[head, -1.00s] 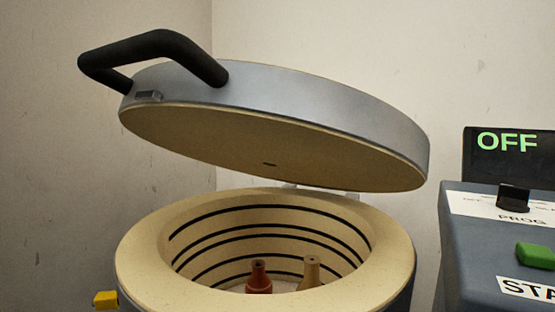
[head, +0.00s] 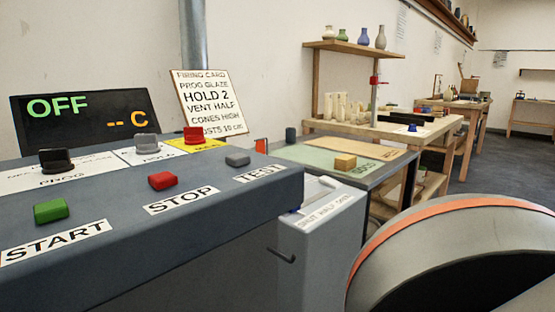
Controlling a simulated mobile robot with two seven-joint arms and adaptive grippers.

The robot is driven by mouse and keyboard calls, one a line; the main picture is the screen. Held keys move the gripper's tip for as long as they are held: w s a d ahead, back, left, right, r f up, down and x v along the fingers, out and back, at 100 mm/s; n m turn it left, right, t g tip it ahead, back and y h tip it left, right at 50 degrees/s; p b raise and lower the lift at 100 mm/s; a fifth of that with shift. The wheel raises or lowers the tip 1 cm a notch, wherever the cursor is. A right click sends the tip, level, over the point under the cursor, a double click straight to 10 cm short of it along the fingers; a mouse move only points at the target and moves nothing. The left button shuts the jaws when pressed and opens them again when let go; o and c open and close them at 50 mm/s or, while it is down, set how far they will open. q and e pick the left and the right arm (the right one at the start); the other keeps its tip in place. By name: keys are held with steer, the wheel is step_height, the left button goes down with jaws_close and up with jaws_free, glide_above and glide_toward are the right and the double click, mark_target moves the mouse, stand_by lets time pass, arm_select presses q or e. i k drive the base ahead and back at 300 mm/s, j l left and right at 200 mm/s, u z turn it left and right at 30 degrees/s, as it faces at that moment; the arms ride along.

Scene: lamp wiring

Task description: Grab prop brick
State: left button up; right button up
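Neither of my grippers shows in the head view. A large grey rounded part with an orange band fills the lower right and looks like part of my own arm.
The blue-grey control box (head: 200,235) with START, STOP and TEST buttons fills the left; its display (head: 85,115) reads OFF. A firing card (head: 209,103) stands behind it. A narrow grey box (head: 318,235) stands before the side table. Wooden benches (head: 400,128) stand farther back.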

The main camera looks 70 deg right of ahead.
mark_target(346, 162)
steer(key=z, duration=2.35)
